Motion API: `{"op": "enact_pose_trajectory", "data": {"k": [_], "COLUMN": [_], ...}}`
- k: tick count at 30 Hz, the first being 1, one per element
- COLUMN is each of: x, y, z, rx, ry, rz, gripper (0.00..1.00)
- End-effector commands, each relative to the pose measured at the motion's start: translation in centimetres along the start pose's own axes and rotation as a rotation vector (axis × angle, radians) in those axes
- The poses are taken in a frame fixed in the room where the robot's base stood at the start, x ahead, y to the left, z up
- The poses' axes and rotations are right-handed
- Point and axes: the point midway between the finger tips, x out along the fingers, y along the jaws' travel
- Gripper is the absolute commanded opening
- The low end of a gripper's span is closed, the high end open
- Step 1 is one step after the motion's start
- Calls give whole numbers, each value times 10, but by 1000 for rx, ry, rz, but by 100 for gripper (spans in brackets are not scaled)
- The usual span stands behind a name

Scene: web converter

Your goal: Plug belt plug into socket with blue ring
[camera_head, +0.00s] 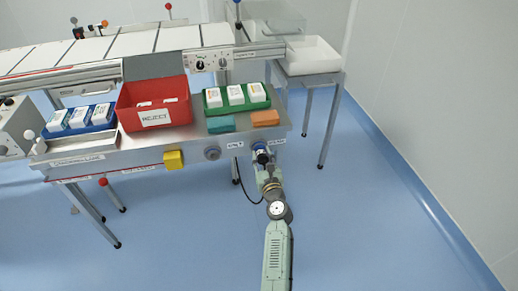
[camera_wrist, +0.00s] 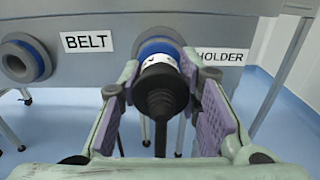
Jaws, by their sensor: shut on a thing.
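My gripper (camera_wrist: 160,76) is shut on the black belt plug (camera_wrist: 160,88), with a purple-padded finger on each side. It also shows at the bench front in the head view (camera_head: 264,166). The plug points at the panel, its ribbed cable end toward me. A bright blue ring (camera_wrist: 157,46) shows just behind the plug head, beside the HOLDER label (camera_wrist: 219,57). Whether the plug is seated there is hidden. A round socket (camera_wrist: 23,60) with a grey-blue ring and dark opening is left of the BELT label (camera_wrist: 86,41); it shows empty in the head view (camera_head: 211,153).
A black cable (camera_head: 241,185) hangs below the panel. A yellow block (camera_head: 173,159) is on the bench front, farther left. A red REJECT bin (camera_head: 153,103) and a green tray (camera_head: 236,106) stand on the bench. The floor (camera_head: 370,225) right of my arm is clear.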

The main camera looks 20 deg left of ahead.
Motion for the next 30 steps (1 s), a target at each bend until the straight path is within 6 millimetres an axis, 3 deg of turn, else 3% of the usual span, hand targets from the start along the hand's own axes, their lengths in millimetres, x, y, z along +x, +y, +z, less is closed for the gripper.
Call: {"op": "enact_pose_trajectory", "data": {"k": [30], "x": [-41], "y": [0], "z": [0], "rx": [0], "ry": [0], "rz": [0], "gripper": [0]}}
